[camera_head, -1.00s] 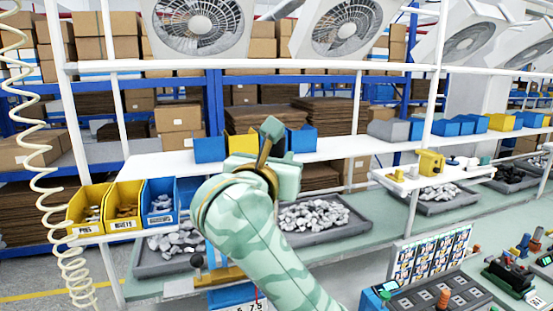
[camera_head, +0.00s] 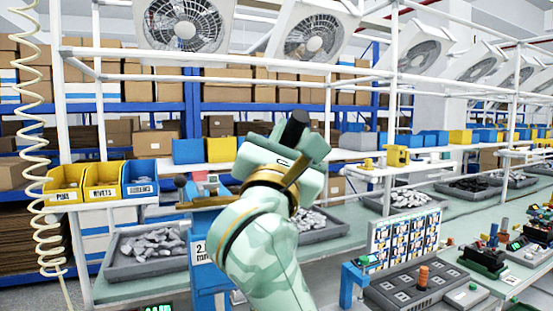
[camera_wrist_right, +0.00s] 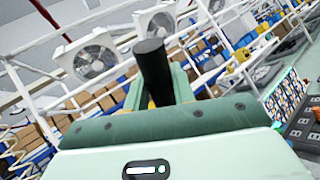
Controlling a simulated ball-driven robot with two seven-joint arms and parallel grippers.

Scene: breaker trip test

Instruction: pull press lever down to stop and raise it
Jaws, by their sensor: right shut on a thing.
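My right gripper (camera_head: 296,150) is in the middle of the head view, at the end of my pale green arm. Its jaws are shut on a black cylindrical handle (camera_head: 293,128), the press lever's grip. In the right wrist view the black handle (camera_wrist_right: 153,70) stands up between the green fingers (camera_wrist_right: 158,90), tilted slightly. The blue press (camera_head: 207,252) stands behind and left of my arm, with a white label partly hidden. A dark knob (camera_head: 180,181) shows at its upper left. My arm hides the rest of the lever and press. My left gripper is not in view.
Labelled bins (camera_head: 101,185) stand on a shelf at left. A control panel (camera_head: 418,284) and a picture board (camera_head: 405,240) are at right. A coiled hose (camera_head: 40,150) hangs at far left.

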